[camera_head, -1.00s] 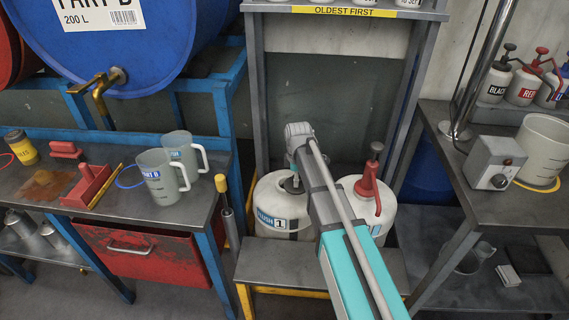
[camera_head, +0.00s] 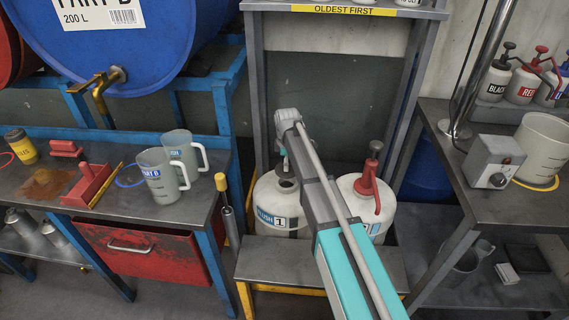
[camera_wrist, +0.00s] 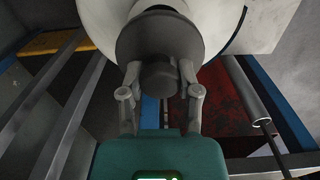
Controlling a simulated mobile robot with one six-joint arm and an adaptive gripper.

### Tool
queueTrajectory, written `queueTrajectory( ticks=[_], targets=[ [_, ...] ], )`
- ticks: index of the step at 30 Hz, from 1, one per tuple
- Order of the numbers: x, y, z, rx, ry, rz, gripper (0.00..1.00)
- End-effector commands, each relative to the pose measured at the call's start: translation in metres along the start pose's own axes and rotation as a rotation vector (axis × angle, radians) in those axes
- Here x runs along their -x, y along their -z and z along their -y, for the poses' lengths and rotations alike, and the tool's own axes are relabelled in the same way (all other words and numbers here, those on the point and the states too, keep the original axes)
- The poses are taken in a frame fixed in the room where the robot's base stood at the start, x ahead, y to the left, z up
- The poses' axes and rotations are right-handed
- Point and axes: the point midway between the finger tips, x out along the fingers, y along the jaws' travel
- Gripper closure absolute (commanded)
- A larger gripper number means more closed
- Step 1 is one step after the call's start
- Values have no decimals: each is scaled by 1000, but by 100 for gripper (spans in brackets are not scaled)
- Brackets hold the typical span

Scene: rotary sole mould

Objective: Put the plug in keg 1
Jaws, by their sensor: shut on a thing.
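Keg 1 (camera_head: 275,206) is a white round keg with a blue label marked 1. It stands on the low grey stand, partly behind my arm. Its dark mouth (camera_head: 287,184) shows at the top, beside my arm. In the wrist view my gripper (camera_wrist: 160,82) is shut on the plug, a dark grey knob (camera_wrist: 159,80) with a wide grey disc (camera_wrist: 150,40) beyond it. A white rounded body, likely a keg, fills the view behind the disc. In the head view my wrist hangs above keg 1's mouth; the plug is too hidden there to tell.
A second white keg with a red pump (camera_head: 368,183) stands just right of my arm. Grey rack posts (camera_head: 257,100) rise either side. The left bench (camera_head: 215,180) holds jugs (camera_head: 158,178); the right bench (camera_head: 455,150) holds a control box and bucket.

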Motion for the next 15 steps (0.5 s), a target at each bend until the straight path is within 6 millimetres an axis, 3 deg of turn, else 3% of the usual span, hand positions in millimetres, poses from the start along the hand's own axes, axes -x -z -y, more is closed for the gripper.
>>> queueTrajectory(
  ticks=[15],
  targets=[
    [-17, 0, 0, 0, 0, 0, 100]
  ],
)
